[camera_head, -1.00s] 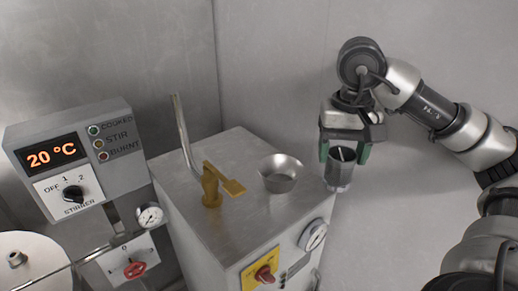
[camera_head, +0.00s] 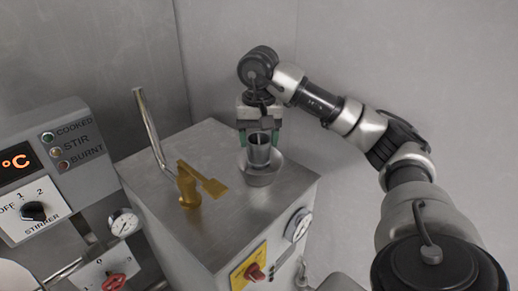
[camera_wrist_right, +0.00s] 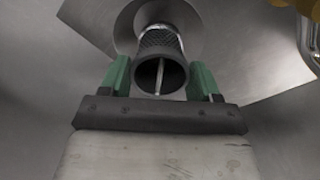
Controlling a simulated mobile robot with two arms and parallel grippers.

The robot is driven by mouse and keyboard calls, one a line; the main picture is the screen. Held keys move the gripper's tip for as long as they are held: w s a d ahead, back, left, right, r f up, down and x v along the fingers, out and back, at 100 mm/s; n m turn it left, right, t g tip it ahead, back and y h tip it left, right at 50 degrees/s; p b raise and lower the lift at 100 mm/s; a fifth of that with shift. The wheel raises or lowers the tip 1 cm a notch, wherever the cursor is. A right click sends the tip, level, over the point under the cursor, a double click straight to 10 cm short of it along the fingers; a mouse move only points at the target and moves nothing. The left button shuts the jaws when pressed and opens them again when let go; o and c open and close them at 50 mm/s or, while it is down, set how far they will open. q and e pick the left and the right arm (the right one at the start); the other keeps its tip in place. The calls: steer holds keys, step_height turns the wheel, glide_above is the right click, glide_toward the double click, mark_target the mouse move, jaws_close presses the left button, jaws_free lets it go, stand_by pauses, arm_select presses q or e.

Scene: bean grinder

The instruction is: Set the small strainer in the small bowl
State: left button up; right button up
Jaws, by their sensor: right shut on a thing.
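The small strainer (camera_head: 259,149) is a grey metal cup with a mesh wall, and it also shows in the right wrist view (camera_wrist_right: 160,66). My right gripper (camera_head: 259,138) is shut on the strainer between its green fingers, seen in the wrist view (camera_wrist_right: 161,80). The small bowl (camera_head: 262,175) is a shallow metal bowl on top of the steel cabinet. The strainer is upright over the bowl, its lower end overlapping the bowl in the head view. I cannot tell whether it touches the bowl's bottom. My left gripper is not in view.
The steel cabinet (camera_head: 225,215) has a brass spout (camera_head: 189,186) with a lever left of the bowl, and a tall metal pipe (camera_head: 150,130) behind it. A control box (camera_head: 45,180) with a display stands at the left. A grey wall is close behind the cabinet.

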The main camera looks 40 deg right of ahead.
mark_target(259, 151)
steer(key=f+p, duration=0.1)
steer(key=f, duration=0.2)
steer(key=shift+s+f, duration=0.1)
steer(key=shift+s, duration=0.1)
steer(key=shift+w+f, duration=0.15)
steer(key=shift+f, duration=0.15)
steer(key=shift+f, duration=0.2)
steer(key=o, duration=0.9)
steer(key=shift+o, duration=0.2)
steer(key=shift+r, duration=0.2)
